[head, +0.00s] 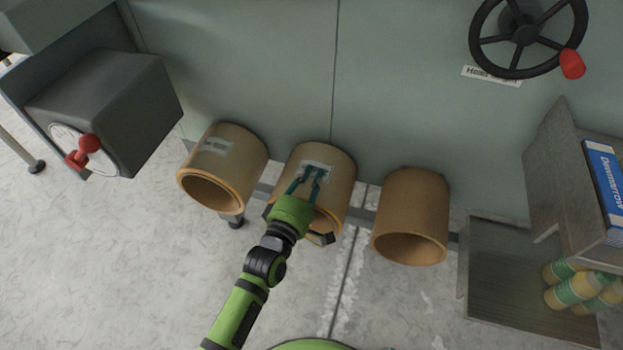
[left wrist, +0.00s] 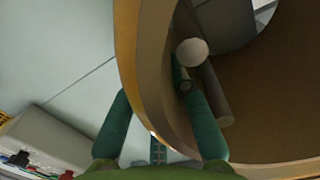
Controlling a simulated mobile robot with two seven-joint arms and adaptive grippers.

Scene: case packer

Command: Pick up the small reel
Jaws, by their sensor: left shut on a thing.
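My right gripper is not in view.
A dark box with a red knob (head: 88,145) stands at the left. A black handwheel (head: 527,36) is at the upper right. A grey shelf (head: 550,165) and several bottles (head: 575,290) are at the right. Pale floor lies open in front.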

